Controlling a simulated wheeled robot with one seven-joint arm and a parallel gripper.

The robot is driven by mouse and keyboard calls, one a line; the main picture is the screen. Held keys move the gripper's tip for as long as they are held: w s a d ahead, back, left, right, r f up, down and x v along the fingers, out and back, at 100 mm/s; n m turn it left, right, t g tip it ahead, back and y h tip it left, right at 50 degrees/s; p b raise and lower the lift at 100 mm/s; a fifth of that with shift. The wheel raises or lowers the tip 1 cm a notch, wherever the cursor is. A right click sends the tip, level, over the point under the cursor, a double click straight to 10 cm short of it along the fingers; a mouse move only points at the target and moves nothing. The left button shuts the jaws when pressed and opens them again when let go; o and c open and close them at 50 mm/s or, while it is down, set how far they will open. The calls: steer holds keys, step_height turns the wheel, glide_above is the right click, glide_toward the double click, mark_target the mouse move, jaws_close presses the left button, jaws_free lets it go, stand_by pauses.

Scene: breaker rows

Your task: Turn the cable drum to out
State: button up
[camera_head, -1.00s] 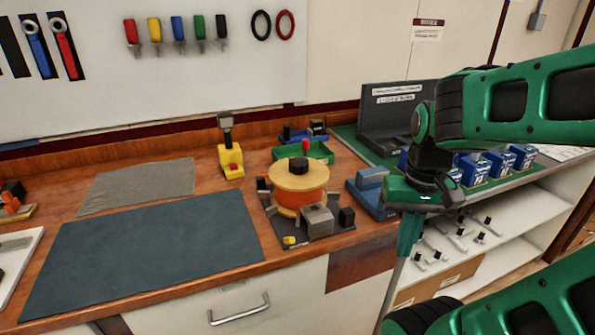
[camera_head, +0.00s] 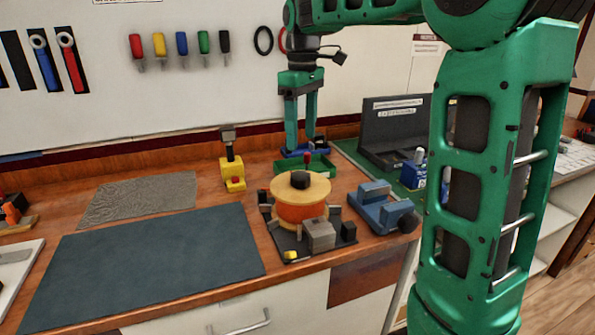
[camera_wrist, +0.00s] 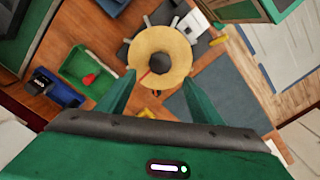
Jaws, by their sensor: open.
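The cable drum (camera_head: 300,200) stands on a dark base plate on the bench, with a pale wooden flange, orange cable around it and a black knob (camera_head: 300,180) on top. In the wrist view the drum (camera_wrist: 160,72) shows from above, with a thin red mark on its flange. My gripper (camera_head: 301,150) points down with its fingers apart and empty, above and behind the drum. In the wrist view the fingers of my gripper (camera_wrist: 158,92) lie on either side of the drum's near edge in the picture, apart from it. I cannot read any label for out.
A green tray (camera_head: 312,167) with a red item sits behind the drum. A yellow device (camera_head: 233,172) stands to its left, and a blue clamp (camera_head: 385,207) to its right. A dark mat (camera_head: 150,260) covers the bench at left.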

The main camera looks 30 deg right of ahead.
mark_target(299, 174)
step_height(299, 174, down, 11)
steer(key=shift+w+r, duration=0.15)
stand_by(0.4)
steer(key=c, duration=1.5)
steer(key=shift+a, duration=0.2)
